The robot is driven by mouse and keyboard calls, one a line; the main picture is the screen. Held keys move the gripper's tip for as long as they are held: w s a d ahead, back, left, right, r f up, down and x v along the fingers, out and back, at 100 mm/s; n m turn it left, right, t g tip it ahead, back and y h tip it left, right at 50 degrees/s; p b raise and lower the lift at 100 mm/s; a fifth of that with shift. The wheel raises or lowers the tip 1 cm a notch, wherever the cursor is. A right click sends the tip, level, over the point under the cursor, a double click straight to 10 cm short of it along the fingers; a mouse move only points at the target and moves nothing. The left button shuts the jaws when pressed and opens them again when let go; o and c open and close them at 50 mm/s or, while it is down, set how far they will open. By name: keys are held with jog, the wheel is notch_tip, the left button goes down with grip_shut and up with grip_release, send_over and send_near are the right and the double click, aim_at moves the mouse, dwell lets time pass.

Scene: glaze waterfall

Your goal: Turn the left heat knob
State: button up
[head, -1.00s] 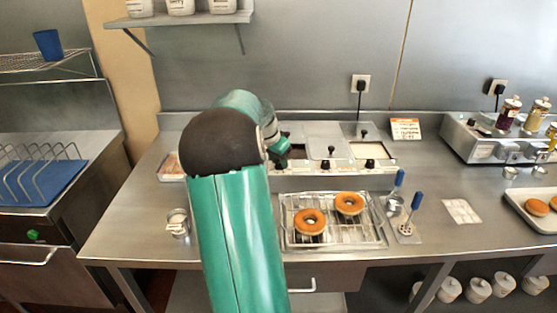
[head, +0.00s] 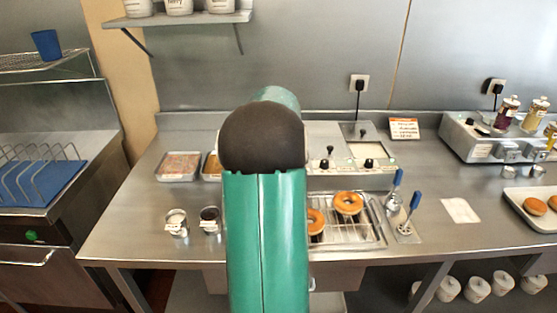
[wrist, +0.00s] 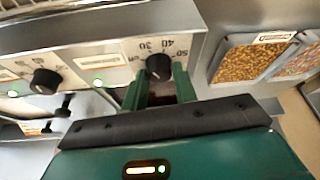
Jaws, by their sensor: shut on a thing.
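The left heat knob (wrist: 159,67) is black and round, on the steel warmer's front panel, beside a printed scale with 30, 40 and 50. My gripper (wrist: 158,86) is shut on this knob, with one green finger on each side of it. Another black knob (wrist: 46,81) with a lit green light is further left in the wrist view. In the head view my arm hides the left knob and my gripper; the warmer's panel (head: 350,168) shows to the right of my arm, with the other two knobs.
Trays of toppings (wrist: 250,60) lie beside the warmer. A wire rack (head: 345,232) with donuts stands in front of it, partly behind my arm. Small cups (head: 176,222) stand at the counter's front left. Blue-handled tools (head: 413,205) are right of the rack.

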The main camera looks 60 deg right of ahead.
jog(key=n+t+y, duration=0.1)
jog(key=n, duration=0.3)
jog(key=shift+s+d, duration=0.1)
jog(key=shift+s, duration=0.05)
jog(key=shift+n+y, duration=0.7)
jog(key=shift+n, duration=0.9)
jog(key=shift+f, duration=0.1)
jog(key=o, duration=1)
jog(key=shift+c, duration=0.2)
jog(key=v, duration=1.4)
jog(key=shift+s, duration=0.25)
